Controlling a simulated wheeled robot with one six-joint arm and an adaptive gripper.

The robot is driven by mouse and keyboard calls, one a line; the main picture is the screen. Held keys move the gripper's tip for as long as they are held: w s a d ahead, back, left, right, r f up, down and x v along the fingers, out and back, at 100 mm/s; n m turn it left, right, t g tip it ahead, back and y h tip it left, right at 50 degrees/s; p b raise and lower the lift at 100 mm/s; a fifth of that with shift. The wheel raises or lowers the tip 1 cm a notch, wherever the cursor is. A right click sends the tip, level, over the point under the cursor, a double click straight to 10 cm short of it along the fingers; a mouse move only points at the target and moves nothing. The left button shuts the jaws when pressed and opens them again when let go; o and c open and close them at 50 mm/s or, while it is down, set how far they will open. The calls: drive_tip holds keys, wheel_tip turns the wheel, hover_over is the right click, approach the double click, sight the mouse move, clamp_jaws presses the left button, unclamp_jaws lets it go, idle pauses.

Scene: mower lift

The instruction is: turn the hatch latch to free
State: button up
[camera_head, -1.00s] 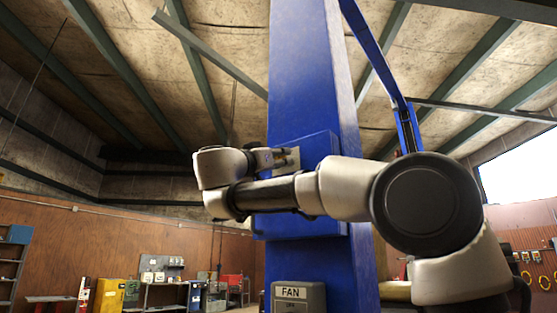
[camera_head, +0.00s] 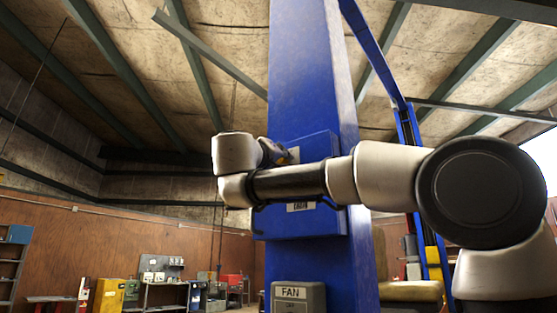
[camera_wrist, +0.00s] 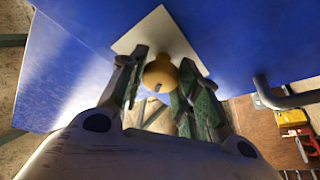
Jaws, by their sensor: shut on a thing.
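The hatch latch shows in the wrist view as a round brass-coloured knob (camera_wrist: 161,74) on a pale square plate (camera_wrist: 158,35), fixed to a blue surface. My gripper (camera_wrist: 156,88) has its two dark green fingers on either side of the knob, shut on it. In the head view my gripper (camera_head: 277,153) is at the front of the blue box (camera_head: 315,225) on the column. There the knob is hidden by my wrist, and only a bit of the pale plate (camera_head: 294,154) shows. The latch's turn angle is hard to tell.
The blue column (camera_head: 309,70) rises behind the box. A grey FAN switch box (camera_head: 298,298) sits below it. A grey bar handle (camera_wrist: 284,97) stands out from the blue surface at right in the wrist view. Shelves and cabinets stand far off along the wall.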

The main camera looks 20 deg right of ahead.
drive_tip(key=n+y, duration=0.1)
drive_tip(key=n, duration=0.3)
drive_tip(key=n+y, duration=0.2)
drive_tip(key=n, duration=0.2)
drive_tip(key=n+g+y, duration=0.1)
drive_tip(key=n, duration=0.2)
drive_tip(key=shift+n, duration=0.4)
drive_tip(key=shift+y, duration=0.3)
drive_tip(key=o, duration=1)
drive_tip(key=v, duration=1.2)
